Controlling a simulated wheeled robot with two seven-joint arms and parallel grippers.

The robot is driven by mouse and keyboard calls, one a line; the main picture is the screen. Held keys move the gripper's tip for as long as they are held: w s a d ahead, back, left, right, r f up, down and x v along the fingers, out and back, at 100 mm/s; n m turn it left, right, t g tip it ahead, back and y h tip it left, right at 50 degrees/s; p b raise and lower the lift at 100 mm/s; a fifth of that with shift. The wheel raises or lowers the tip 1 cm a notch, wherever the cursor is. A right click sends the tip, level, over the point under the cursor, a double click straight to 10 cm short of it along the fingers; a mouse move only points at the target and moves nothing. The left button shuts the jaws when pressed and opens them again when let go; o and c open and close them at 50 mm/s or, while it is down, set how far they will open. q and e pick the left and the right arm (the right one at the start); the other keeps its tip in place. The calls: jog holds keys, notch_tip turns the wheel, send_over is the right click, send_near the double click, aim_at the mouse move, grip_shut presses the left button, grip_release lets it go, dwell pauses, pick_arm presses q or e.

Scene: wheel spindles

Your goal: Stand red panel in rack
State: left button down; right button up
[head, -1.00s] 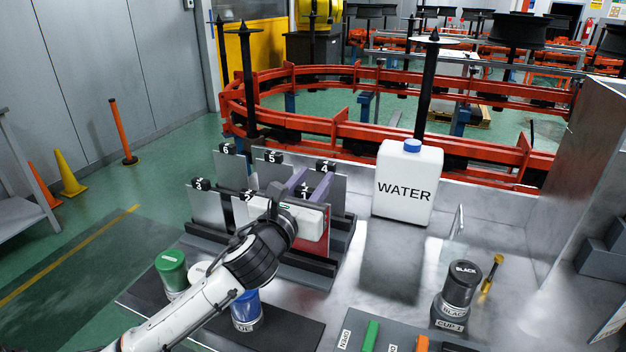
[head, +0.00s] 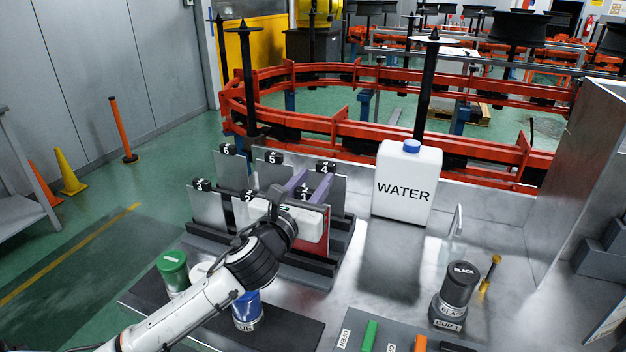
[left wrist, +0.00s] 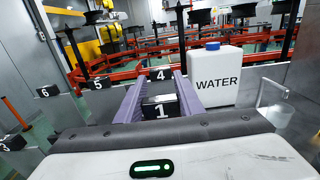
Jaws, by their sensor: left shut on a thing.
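The red panel (head: 316,248) is upright at the front right of the dark rack (head: 303,267), mostly hidden by my left gripper. My left gripper (head: 308,184) is at its top, with purple fingers on both sides of a black tag marked 1 (head: 304,193). The fingers are shut on the panel. In the left wrist view the tag 1 (left wrist: 161,109) sits between the fingers (left wrist: 160,94). I cannot tell whether the panel's lower edge is fully seated in its slot. My right gripper is not in view.
Grey panels with numbered tags stand in the rack, such as panel 3 (head: 207,210) and panel 4 (head: 337,185). A white WATER jug (head: 408,190) stands right of the rack. Green (head: 173,273) and blue (head: 247,310) containers are in front. A black cup (head: 457,292) stands at right.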

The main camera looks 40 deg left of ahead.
pick_arm(q)
jog(key=shift+f+b, duration=1.05)
jog(key=shift+f, duration=0.8)
jog(key=c, duration=1.1)
grip_release()
jog(key=b+v, duration=0.1)
jog(key=v, duration=0.9)
jog(key=shift+s+d, duration=0.1)
jog(key=shift+s, duration=0.05)
